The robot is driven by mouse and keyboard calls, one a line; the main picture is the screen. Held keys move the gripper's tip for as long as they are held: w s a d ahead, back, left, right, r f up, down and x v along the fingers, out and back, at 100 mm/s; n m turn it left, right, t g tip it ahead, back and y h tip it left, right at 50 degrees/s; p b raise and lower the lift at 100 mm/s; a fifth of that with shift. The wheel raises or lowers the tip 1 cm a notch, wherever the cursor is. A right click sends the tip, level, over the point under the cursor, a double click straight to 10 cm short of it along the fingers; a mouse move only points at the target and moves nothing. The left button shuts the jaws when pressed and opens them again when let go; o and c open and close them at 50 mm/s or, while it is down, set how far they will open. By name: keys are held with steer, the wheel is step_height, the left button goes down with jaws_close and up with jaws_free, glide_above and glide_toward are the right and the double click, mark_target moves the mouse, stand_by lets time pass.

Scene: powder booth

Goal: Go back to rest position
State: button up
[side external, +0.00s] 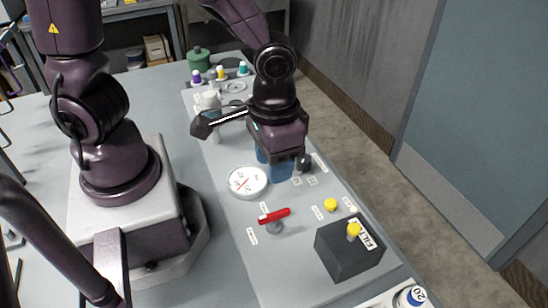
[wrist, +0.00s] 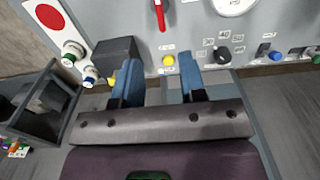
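My gripper (side external: 278,170) hangs over the grey panel (side external: 226,160), with its blue fingers pointing down beside the black knob and behind the round white gauge (side external: 247,182). In the wrist view the two blue fingers of my gripper (wrist: 160,70) stand well apart with nothing between them. A yellow button (wrist: 168,60) shows beyond the gap. The black knob (wrist: 222,56) is to the right of the fingers. I cannot tell how high the fingertips are above the panel.
A red-handled valve (side external: 274,215), a yellow button (side external: 330,204) and a dark box with a yellow top knob (side external: 345,262) are on the near panel. A green pot (side external: 198,60) and small coloured-cap bottles (side external: 220,74) stand at the far end. The floor at right is clear.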

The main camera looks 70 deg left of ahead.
steer(key=s+a+r+t, duration=0.2)
steer(key=a+r, duration=0.2)
steer(key=r, duration=0.4)
steer(key=s+a+r+t, duration=0.1)
steer(key=a+r+t, duration=0.2)
steer(key=r, duration=0.6)
steer(key=shift+s+a+t, duration=0.3)
steer(key=shift+s+a, duration=0.1)
steer(key=shift+a, duration=0.6)
steer(key=shift+c, duration=0.2)
stand_by(0.3)
